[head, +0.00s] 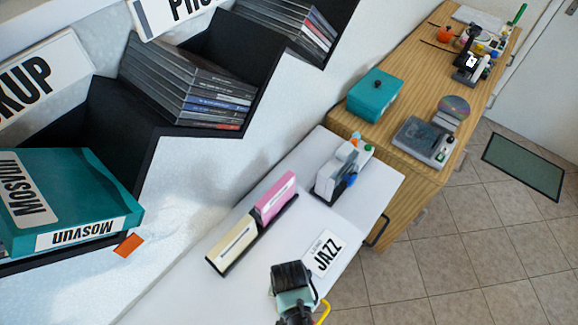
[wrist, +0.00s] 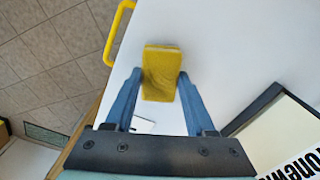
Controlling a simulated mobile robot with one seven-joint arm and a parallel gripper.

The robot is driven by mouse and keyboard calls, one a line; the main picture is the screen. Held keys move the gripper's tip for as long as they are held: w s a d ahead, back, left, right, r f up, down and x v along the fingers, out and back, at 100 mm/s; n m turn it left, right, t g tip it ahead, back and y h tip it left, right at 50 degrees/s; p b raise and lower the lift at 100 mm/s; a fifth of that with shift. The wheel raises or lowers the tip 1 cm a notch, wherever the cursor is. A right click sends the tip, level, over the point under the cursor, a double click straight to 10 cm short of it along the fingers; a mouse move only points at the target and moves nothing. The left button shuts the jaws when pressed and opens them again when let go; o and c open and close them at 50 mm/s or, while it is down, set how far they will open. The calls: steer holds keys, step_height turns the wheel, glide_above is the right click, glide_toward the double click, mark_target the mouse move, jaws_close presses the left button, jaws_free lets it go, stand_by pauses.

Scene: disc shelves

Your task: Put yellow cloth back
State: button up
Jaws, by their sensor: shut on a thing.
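In the wrist view, the yellow cloth (wrist: 160,72) looks like a thick folded pad between the two blue fingers. My gripper (wrist: 161,84) is shut on it, one finger along each side, above the white counter top (wrist: 225,45). I cannot tell whether the cloth touches the counter. In the head view, the end of my arm (head: 292,288) shows at the bottom, over the front part of the white counter. The fingers and the cloth are hidden there.
A yellow rail (head: 323,313) runs along the counter edge, left of the cloth in the wrist view (wrist: 116,32). A black tray with cream and pink boxes (head: 252,222), a JAZZ card (head: 325,254) and a small organiser (head: 340,172) stand nearby. Disc shelves rise on the left.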

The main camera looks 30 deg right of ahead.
steer(key=o, duration=1.2)
step_height(320, 180, up, 12)
steer(key=shift+r, duration=0.1)
steer(key=shift+s, duration=0.15)
